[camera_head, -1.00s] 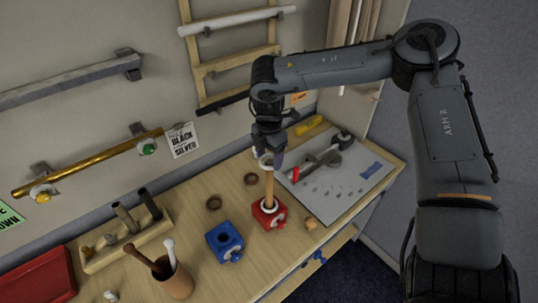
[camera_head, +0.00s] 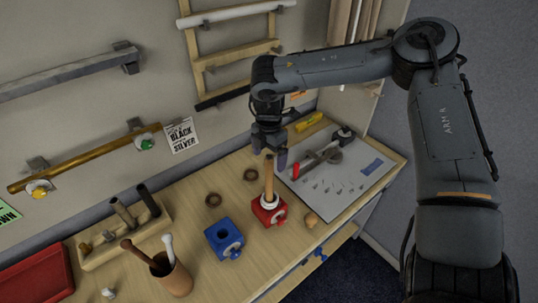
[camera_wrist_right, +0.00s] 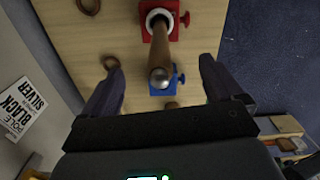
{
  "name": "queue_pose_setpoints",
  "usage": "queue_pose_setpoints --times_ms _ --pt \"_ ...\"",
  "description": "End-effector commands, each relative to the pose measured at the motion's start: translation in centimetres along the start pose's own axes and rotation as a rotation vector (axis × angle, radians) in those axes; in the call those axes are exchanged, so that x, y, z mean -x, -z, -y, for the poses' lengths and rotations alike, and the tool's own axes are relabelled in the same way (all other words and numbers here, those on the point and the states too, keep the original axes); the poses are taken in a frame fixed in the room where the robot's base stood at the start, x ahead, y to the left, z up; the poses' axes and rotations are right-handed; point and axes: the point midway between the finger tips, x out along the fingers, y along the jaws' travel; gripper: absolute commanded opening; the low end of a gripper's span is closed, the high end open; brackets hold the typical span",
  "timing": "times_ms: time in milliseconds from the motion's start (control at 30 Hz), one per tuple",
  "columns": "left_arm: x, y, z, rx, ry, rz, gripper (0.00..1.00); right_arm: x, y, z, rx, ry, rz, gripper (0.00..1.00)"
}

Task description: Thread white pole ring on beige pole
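The beige pole (camera_head: 268,173) stands upright in the red block (camera_head: 270,212) on the table. The white ring (camera_head: 268,200) is around the pole, low down at the red block. The right wrist view also shows the white ring (camera_wrist_right: 150,19) encircling the foot of the pole (camera_wrist_right: 160,50), whose round tip is nearest the camera. My right gripper (camera_head: 269,153) is above the ring at the pole's top. Its fingers are spread on either side of the pole and hold nothing. My left gripper is not in view.
A blue block (camera_head: 224,238) stands left of the red block. Two brown rings (camera_head: 213,200) lie behind. A cup with sticks (camera_head: 172,277), a wooden rack (camera_head: 125,240) and a red tray (camera_head: 38,280) are at left. A grey board with tools (camera_head: 335,180) lies at right.

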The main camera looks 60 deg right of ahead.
Motion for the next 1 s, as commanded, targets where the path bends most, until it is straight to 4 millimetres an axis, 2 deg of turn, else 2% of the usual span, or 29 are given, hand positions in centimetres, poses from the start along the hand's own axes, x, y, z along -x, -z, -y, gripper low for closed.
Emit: queue_pose_setpoints --times_ms 233,367,467,800,1000 --pt "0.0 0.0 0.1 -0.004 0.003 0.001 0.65 0.1 0.0 0.0 0.000 0.000 0.000 0.94" --pt "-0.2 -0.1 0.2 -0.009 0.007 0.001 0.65 0.8 0.0 -0.1 0.000 -0.002 0.000 0.94" --pt "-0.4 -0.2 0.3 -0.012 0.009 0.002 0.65 2.0 0.0 -0.1 0.001 -0.005 0.001 0.94" --pt "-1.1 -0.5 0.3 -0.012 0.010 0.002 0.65 7.7 0.0 -0.1 -0.001 -0.004 0.001 0.94" --pt "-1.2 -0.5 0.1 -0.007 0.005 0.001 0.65 10.0 0.0 -0.1 -0.001 -0.001 0.001 0.94"
